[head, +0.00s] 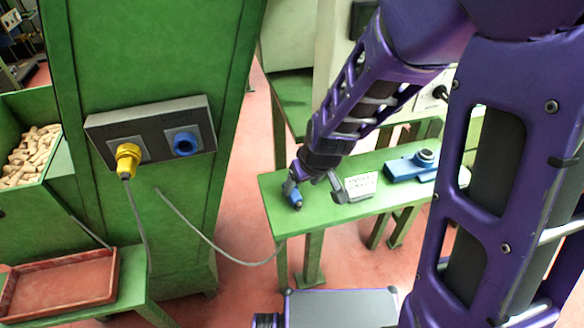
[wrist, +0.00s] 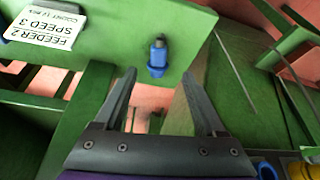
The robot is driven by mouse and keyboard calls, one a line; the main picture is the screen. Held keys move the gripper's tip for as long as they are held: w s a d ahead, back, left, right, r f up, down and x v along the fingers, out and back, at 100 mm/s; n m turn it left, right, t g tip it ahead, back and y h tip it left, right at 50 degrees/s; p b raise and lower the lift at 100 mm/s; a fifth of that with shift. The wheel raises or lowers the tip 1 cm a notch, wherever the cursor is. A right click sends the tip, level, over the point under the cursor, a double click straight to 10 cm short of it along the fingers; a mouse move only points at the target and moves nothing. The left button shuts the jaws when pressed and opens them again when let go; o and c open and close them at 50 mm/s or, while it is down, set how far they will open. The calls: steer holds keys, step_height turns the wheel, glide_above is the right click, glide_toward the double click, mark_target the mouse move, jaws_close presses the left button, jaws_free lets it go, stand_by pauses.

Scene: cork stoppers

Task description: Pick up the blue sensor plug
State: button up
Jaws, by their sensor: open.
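The blue sensor plug (head: 296,198) with a dark grey end lies on the narrow green bench (head: 278,219), near its left end. It also shows in the wrist view (wrist: 157,58), close to the bench edge. My gripper (head: 314,191) is open and empty over the left part of the bench. In the wrist view, the spread fingers of my gripper (wrist: 158,73) point towards the plug, which appears just beyond the tips and between their lines. I cannot tell the exact height of the fingers above the bench.
A white label sign (head: 361,184) and a blue device (head: 408,168) stand right of the plug. A green cabinet at left carries a grey panel (head: 150,130) with a yellow plug (head: 127,158) and blue socket (head: 185,144). A grey cable (head: 215,245) hangs towards the bench.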

mark_target(296, 197)
steer(key=b+x, duration=0.1)
steer(key=x, duration=0.3)
steer(key=shift+f+b, duration=0.15)
steer(key=shift+b, duration=0.15)
steer(key=b+x, duration=0.3)
steer(key=x, duration=0.2)
steer(key=shift+d+f, duration=0.1)
steer(key=shift+f, duration=0.05)
jaws_close()
